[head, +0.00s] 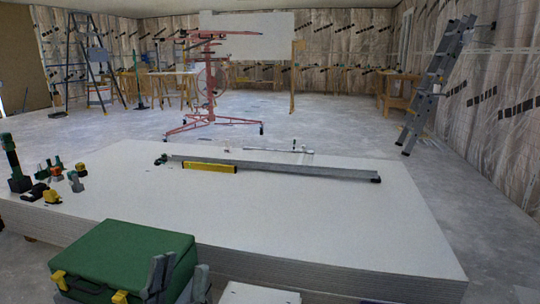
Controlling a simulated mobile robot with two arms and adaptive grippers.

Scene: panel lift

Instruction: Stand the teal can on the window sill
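I cannot make out a teal can in the head view. I also cannot make out a window sill; only a pale upright strip shows in the right wall near the back corner. My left gripper (178,276) is at the bottom edge, just right of a green case. Its grey fingers point up and stand apart, with nothing seen between them. Its lower part is cut off by the frame. My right gripper is not in view.
A wide stack of white panels (300,215) fills the foreground. On it lie a long grey bar (290,170), a yellow level (209,167) and several tools at left. The green case (125,255) stands in front. A red panel lift (208,85) and ladder (437,85) stand beyond.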

